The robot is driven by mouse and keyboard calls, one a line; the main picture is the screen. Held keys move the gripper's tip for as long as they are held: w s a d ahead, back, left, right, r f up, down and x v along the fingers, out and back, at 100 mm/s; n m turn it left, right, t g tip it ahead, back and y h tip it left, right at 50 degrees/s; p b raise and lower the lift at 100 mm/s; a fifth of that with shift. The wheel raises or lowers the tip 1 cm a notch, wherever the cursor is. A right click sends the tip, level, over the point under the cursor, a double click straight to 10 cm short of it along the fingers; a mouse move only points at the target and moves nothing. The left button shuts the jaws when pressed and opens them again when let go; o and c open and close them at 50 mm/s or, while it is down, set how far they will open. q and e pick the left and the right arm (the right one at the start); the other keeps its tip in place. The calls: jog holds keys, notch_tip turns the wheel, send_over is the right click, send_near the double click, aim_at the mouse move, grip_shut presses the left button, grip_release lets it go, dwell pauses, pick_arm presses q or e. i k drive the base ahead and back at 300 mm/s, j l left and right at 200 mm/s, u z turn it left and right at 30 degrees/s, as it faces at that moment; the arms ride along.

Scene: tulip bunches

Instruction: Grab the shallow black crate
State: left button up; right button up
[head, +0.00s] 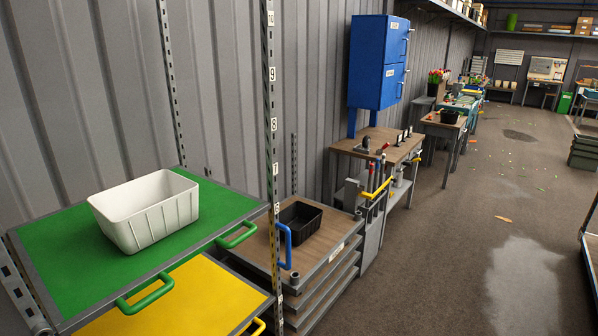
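A black open-topped crate (301,220) sits on a brown wood-topped stack of shelves (325,245), behind a metal rack post and partly behind a blue handle. A smaller-looking black container (449,117) stands farther off on a wooden table along the wall. I cannot tell from here which of the two is the shallow one. Neither of my grippers is in view.
A white bin (146,212) stands on a green shelf (60,262) above a yellow one (195,300). The upright rack post (273,150) stands close in front. A blue cabinet (378,62) is above a workbench. Open floor (430,250) lies to the right, with scattered debris.

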aim_at(304, 219)
jog(key=i+l, duration=0.3)
jog(key=i, duration=0.2)
jog(key=i+l, duration=0.25)
jog(key=i, duration=0.2)
jog(key=i+l, duration=0.3)
jog(key=i, duration=0.2)
jog(key=i+l, duration=0.25)
jog(key=i, duration=0.25)
jog(key=i+l, duration=0.3)
jog(key=i, duration=0.2)
jog(key=i+l+u, duration=0.1)
jog(key=i+l, duration=0.3)
jog(key=i, duration=0.15)
jog(key=i+l+u, duration=0.15)
jog(key=i+l, duration=0.25)
jog(key=i, duration=0.2)
jog(key=l+u, duration=0.1)
jog(key=u, duration=2.4)
